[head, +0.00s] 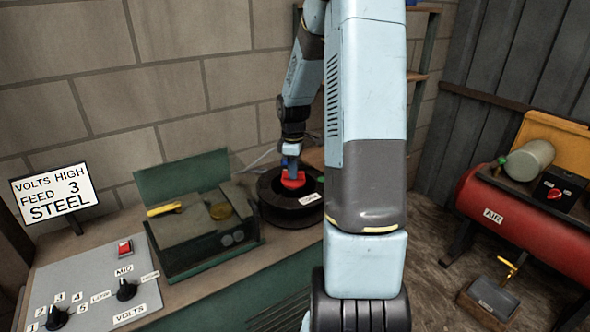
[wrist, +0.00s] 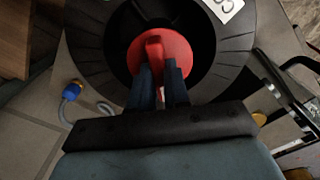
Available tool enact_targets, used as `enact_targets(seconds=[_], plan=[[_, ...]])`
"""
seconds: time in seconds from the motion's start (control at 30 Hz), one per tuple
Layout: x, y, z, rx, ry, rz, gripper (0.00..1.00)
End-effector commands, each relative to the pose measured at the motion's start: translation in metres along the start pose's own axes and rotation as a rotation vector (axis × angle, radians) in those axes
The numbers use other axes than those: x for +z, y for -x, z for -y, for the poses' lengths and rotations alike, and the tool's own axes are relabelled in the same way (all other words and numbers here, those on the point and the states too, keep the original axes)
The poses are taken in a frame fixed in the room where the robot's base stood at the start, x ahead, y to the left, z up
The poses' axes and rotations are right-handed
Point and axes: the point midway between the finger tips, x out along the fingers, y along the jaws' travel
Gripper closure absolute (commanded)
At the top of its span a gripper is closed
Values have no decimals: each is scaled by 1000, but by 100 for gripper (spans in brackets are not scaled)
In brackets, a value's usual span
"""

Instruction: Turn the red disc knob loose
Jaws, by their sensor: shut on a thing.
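The red disc knob (head: 293,181) sits in the middle of a black round spool (head: 276,209) on the bench. In the wrist view the knob (wrist: 178,62) is a red disc with a raised bar across it, in the dark hollow of the spool (wrist: 90,52). My gripper (wrist: 161,72) comes in from below in that view, its two dark blue fingers on either side of the bar, shut on it. In the head view my gripper (head: 290,166) is directly above the knob, and the arm hides part of the bench to the right.
A green open-lidded box (head: 205,235) stands left of the spool. A control panel (head: 95,285) with black knobs and a red switch is at the lower left. A sign (head: 55,190) reads "VOLTS HIGH FEED 3 STEEL". A red air tank (head: 525,220) is at right.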

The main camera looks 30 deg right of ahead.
Motion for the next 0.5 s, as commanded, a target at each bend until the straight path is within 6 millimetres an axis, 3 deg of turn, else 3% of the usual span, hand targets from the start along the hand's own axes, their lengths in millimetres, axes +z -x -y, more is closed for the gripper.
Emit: enact_targets(seconds=[0.27,0.5], plan=[[1,-2,2,-7,22,3,100],[2,-3,2,-8,265,1,100]])
